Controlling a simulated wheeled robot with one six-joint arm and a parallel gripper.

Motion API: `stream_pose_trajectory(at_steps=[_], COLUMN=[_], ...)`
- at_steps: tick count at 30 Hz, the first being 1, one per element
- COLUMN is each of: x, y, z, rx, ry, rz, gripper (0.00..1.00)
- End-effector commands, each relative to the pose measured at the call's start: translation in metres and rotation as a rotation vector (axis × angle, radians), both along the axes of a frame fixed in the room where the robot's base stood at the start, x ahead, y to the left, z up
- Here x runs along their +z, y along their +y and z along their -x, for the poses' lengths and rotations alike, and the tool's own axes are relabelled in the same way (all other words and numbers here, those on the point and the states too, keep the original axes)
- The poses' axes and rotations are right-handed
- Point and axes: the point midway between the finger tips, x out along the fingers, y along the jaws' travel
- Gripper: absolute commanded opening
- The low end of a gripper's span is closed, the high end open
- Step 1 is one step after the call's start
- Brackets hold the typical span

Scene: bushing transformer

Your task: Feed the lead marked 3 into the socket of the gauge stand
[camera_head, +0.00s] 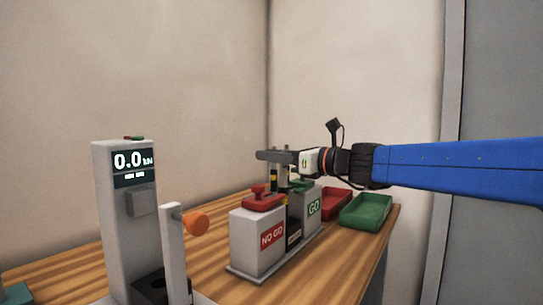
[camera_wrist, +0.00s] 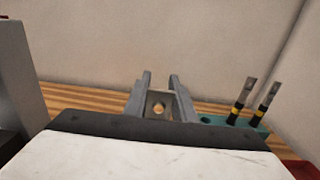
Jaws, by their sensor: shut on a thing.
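My gripper (camera_head: 262,155) comes in level from the right. It is shut on a lead whose metal end with a round hole (camera_wrist: 158,104) shows between the fingers in the wrist view. The number 3 cannot be read. A yellow-banded part shows just below the fingers in the head view. The gauge stand (camera_head: 294,237) carries a red-topped NO GO block (camera_head: 257,240) and a green-topped GO block (camera_head: 306,212). The fingers look to be above and behind it; the exact distance is unclear. Its socket cannot be made out.
A teal rack (camera_wrist: 205,120) with an open hole holds two yellow-banded leads (camera_wrist: 237,104) at right in the wrist view. Red (camera_head: 333,203) and green (camera_head: 366,211) trays lie right. The front right tabletop is clear.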

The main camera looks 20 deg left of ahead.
Motion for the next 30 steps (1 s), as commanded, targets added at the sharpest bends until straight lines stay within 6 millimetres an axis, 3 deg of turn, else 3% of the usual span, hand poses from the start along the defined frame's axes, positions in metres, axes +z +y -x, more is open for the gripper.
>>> stream_pose_trajectory(at_steps=[1, 3, 16, 20, 30], x=[0.001, 0.000, 0.000, 0.001, 0.000], y=[0.000, 0.000, -0.008, -0.025, -0.089], z=[0.000, 0.000, 0.002, 0.008, 0.030], rx=[0.000, 0.000, -0.002, -0.002, -0.004], ry=[0.000, 0.000, 0.000, -0.001, -0.001], rz=[-0.001, -0.001, 0.000, 0.000, 0.000], gripper=[0.29, 0.45, 0.46, 0.46, 0.46])
